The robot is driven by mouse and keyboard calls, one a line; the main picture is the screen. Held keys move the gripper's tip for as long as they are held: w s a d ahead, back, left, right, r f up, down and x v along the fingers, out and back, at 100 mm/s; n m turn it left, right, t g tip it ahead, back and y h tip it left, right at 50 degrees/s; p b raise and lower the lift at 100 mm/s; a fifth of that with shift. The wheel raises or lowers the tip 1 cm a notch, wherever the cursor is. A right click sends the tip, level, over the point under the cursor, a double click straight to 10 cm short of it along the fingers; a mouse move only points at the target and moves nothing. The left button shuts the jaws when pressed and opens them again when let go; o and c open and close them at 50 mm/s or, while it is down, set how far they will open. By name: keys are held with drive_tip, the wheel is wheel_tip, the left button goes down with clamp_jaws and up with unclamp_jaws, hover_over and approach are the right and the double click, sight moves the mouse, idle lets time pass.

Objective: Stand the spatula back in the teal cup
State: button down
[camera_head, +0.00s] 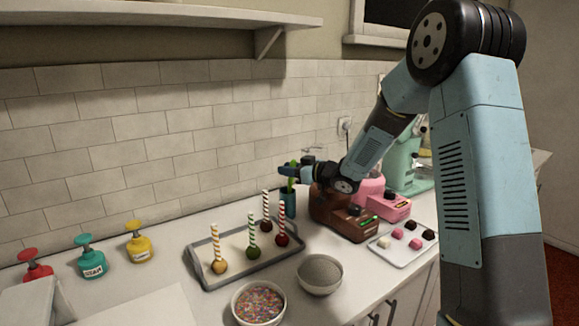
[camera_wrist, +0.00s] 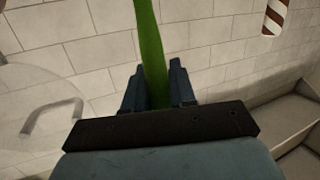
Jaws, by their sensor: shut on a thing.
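The teal cup (camera_head: 289,206) stands on the counter at the back, beside the right rear corner of the grey tray. The green spatula (camera_head: 291,183) is right above the cup's mouth in the head view. My gripper (camera_head: 282,172) is over the cup and shut on the spatula. In the wrist view the green spatula (camera_wrist: 150,52) runs up from between the two fingers of my gripper (camera_wrist: 158,85). The cup does not show in the wrist view. I cannot tell whether the spatula's lower end is inside the cup.
The grey tray (camera_head: 208,284) with several striped-stick cake pops lies left of the cup. A brown machine (camera_head: 335,215) stands close on its right. Bowls of sprinkles (camera_head: 259,304) and grey grains (camera_head: 320,274) are in front. Coloured pump bottles (camera_head: 93,262) stand at left.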

drive_tip(key=shift+f, duration=0.1)
drive_tip(key=c, duration=0.8)
unclamp_jaws()
drive_tip(key=shift+c, duration=0.2)
drive_tip(key=shift+d, duration=0.1)
drive_tip(key=v, duration=1.3)
drive_tip(key=shift+s+d, duration=0.2)
drive_tip(key=shift+d, duration=0.05)
